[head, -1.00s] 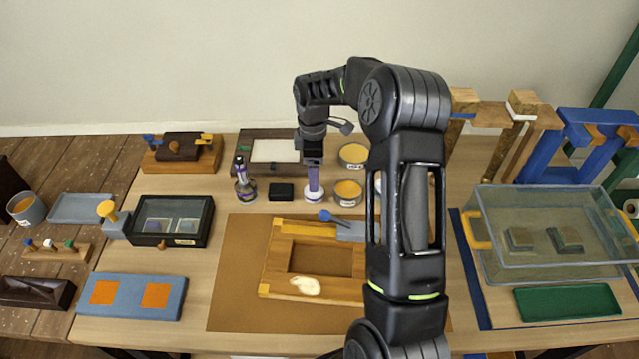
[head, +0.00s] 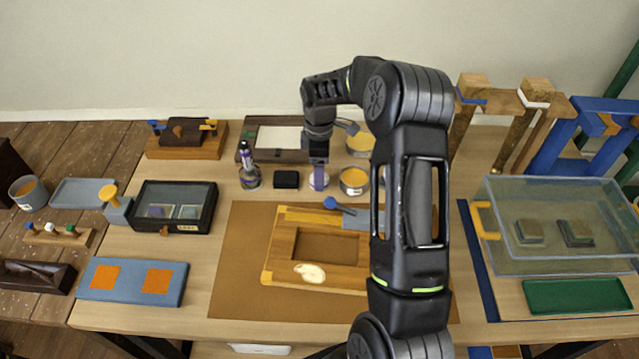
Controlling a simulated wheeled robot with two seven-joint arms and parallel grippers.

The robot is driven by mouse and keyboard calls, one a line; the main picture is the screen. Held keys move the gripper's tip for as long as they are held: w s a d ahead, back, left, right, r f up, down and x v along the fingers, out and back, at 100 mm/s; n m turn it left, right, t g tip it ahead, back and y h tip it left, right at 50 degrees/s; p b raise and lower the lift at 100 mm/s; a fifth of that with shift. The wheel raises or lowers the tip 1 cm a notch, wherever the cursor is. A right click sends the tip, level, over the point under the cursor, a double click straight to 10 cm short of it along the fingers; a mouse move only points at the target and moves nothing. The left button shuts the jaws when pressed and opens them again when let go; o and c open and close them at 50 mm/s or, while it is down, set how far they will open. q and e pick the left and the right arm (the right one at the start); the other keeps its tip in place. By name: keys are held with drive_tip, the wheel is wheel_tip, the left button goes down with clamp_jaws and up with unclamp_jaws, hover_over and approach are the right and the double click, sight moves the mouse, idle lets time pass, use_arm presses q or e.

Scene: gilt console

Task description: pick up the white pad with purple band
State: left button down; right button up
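The white pad with purple band (head: 319,182) stands on the table behind the brown mat, between a small black box and an orange-filled cup. My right arm reaches in from the lower right and bends over the table. My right gripper (head: 319,166) points down at the pad, with its fingers directly over or around its top. The fingers are seen edge-on and overlap the pad, so I cannot tell whether they are open or closed on it. My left gripper is not in view.
A purple-labelled bottle (head: 249,168) and the black box (head: 286,180) stand left of the pad; the orange-filled cup (head: 354,181) is close on its right. A wooden frame (head: 280,247) lies on the brown mat (head: 235,270) in front. A clear bin (head: 555,255) is at right.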

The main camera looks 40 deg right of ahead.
wheel_tip(320, 180, down, 4)
drive_tip(key=shift+r+b, duration=0.25)
drive_tip(key=shift+b, duration=0.45)
drive_tip(key=shift+r, duration=0.1)
drive_tip(key=shift+c, duration=0.5)
drive_tip(key=c, duration=1.3)
drive_tip(key=shift+r, duration=0.15)
wheel_tip(320, 180, up, 10)
drive_tip(key=p, duration=0.6)
